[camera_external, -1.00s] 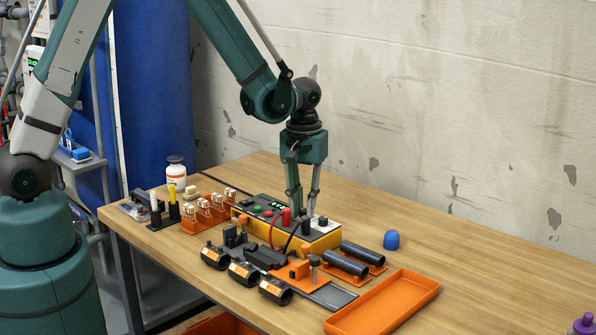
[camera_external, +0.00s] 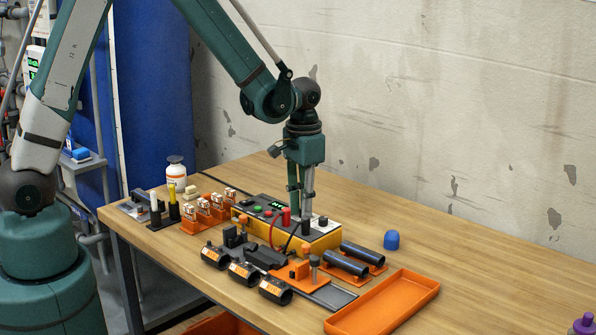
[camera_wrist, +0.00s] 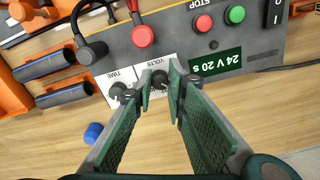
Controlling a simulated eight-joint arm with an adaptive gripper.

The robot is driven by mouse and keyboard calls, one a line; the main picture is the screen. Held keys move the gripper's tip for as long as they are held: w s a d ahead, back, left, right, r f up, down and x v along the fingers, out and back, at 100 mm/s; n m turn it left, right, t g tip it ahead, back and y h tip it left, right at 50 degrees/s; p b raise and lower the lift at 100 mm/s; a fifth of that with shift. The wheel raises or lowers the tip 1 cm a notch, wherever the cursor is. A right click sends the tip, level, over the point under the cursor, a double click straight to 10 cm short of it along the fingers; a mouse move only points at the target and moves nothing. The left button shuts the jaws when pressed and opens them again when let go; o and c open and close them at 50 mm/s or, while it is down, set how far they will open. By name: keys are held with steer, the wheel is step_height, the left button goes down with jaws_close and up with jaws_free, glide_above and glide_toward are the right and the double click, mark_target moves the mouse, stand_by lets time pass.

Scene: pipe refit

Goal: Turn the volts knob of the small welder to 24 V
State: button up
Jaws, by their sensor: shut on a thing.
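The small welder (camera_external: 318,246) has a yellow body and dark grey top and stands on the wooden table. In the wrist view its green display (camera_wrist: 214,63), seen upside down, reads 24 V 20 s. The black volts knob (camera_wrist: 159,78) sits on a white label marked VOLTS. My gripper (camera_wrist: 160,86) points down with its fingers on either side of this knob, shut on it. The knob's pointer is too small to read. In the external view my gripper (camera_external: 305,222) stands over the welder's right end and hides part of the panel.
The black TIME knob (camera_wrist: 121,92) is close beside the fingers. Red and green buttons (camera_wrist: 235,14) and red and black cable plugs (camera_wrist: 142,36) stand on the panel. Black pipes (camera_external: 345,263), an orange tray (camera_external: 425,289) and a blue cap (camera_external: 391,240) lie nearby.

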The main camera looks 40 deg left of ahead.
stand_by(0.3)
steer(key=o, duration=0.9)
steer(key=shift+r, duration=0.1)
steer(key=shift+r, duration=5.9)
steer(key=shift+a, duration=0.1)
